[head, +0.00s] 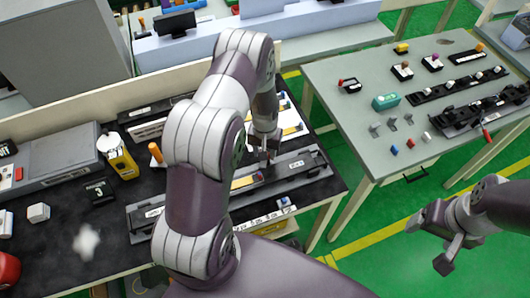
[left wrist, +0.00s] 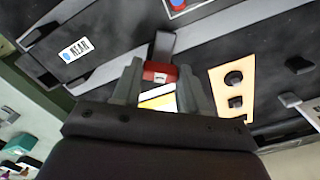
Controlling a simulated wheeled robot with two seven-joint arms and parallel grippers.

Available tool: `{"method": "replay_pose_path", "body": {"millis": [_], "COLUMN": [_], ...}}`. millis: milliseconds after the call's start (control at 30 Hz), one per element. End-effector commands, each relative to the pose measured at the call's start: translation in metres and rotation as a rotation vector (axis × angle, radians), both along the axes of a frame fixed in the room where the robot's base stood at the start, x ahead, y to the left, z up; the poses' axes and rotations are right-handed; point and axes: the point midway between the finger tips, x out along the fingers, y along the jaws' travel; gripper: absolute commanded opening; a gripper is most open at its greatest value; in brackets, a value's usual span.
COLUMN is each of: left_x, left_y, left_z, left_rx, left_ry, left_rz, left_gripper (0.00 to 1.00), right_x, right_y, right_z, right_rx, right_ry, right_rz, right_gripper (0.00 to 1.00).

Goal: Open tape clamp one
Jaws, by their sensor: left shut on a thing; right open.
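My left gripper (head: 268,152) is over the long dark trim part (head: 303,166) on the black bench. In the left wrist view, its two grey fingers (left wrist: 158,92) stand on either side of a small red block with a dark grey lever (left wrist: 158,70), seemingly the tape clamp. The gripper is shut on it, though the exact contact is hard to see. I cannot read a clamp number. A yellow strip with a reddish edge (head: 246,181) lies on the trim part, left of the gripper. My right gripper (head: 428,247) is open and empty above the green floor.
A grey table (head: 350,135) at right holds dark trim parts, small coloured pieces and a teal box (head: 385,101). The black bench (head: 60,215) carries a yellow device (head: 122,163) and a white block (head: 38,212).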

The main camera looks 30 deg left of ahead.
Motion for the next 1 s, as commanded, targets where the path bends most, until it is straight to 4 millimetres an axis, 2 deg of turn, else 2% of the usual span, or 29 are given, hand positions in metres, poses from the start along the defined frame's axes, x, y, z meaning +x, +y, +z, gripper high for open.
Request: {"method": "replay_pose_path", "body": {"millis": [600,1000], "left_x": [0.001,0.001], "left_y": [0.000,0.000], "left_z": [0.000,0.001], "left_rx": [0.000,0.001], "left_ry": [-0.001,-0.002], "left_rz": [-0.528,-0.692], "left_gripper": [0.12,0.12], "right_x": [0.000,0.000], "right_y": [0.000,0.000], "right_z": [-0.023,-0.027], "right_rx": [0.000,0.000], "right_ry": [0.000,0.000], "right_rz": [0.000,0.000], "right_gripper": [0.79,0.79]}}
